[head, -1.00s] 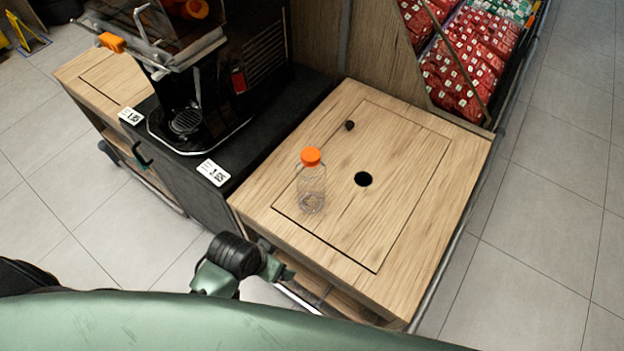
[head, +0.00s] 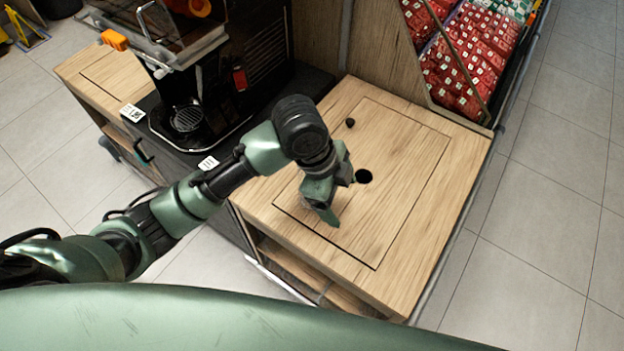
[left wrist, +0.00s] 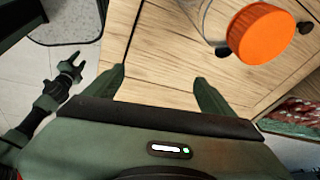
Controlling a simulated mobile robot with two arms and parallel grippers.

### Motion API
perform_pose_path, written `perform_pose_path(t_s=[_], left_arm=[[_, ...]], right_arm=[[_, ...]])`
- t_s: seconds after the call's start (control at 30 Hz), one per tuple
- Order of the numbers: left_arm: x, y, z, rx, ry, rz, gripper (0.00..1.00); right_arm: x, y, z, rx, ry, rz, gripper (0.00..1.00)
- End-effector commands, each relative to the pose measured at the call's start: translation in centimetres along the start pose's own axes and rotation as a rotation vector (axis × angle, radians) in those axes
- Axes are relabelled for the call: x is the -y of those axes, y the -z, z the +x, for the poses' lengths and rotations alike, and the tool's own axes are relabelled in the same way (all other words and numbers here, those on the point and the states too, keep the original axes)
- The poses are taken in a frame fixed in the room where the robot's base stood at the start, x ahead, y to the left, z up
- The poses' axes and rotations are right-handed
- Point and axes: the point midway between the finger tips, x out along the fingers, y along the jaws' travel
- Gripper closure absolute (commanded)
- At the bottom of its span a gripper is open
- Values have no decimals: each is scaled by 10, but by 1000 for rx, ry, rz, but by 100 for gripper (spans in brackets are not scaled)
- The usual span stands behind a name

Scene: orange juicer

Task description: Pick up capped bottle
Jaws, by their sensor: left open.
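The clear bottle (left wrist: 214,18) with an orange cap (left wrist: 262,34) shows at the upper right of the left wrist view. It is beyond my left gripper's fingertips and to their right, not between them. In the head view my left arm and gripper hide the bottle. My left gripper (head: 338,203) is above the wooden counter (head: 400,250); its two fingers are apart and empty in the left wrist view (left wrist: 158,77). My right gripper (left wrist: 72,68) shows small at the left of the left wrist view, its fingers apart and empty.
The black juicer (head: 225,75) stands at the left. A bin of red packs (head: 460,70) is behind. The counter's right part is clear.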

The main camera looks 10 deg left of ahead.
Motion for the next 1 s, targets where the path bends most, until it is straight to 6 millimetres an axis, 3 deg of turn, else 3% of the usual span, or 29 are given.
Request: perform_pose_path(t_s=[0.03,0.2,0.4,0.5,0.67,1.0], left_arm=[[16,-6,-12,44,-16,96,16],[45,-28,-48,158,-117,346,16],[67,-52,-87,236,-201,484,16],[71,-58,-96,251,-221,510,16],[70,-64,-88,254,-233,520,16],[62,-76,-47,254,-232,518,16]], right_arm=[[0,0,0,0,0,0,59],[0,1,0,-2,0,0,59],[0,2,0,-2,1,-2,59],[1,2,0,-2,1,-2,59],[3,2,-2,-2,3,-3,59],[5,4,-12,-3,7,-2,59]])
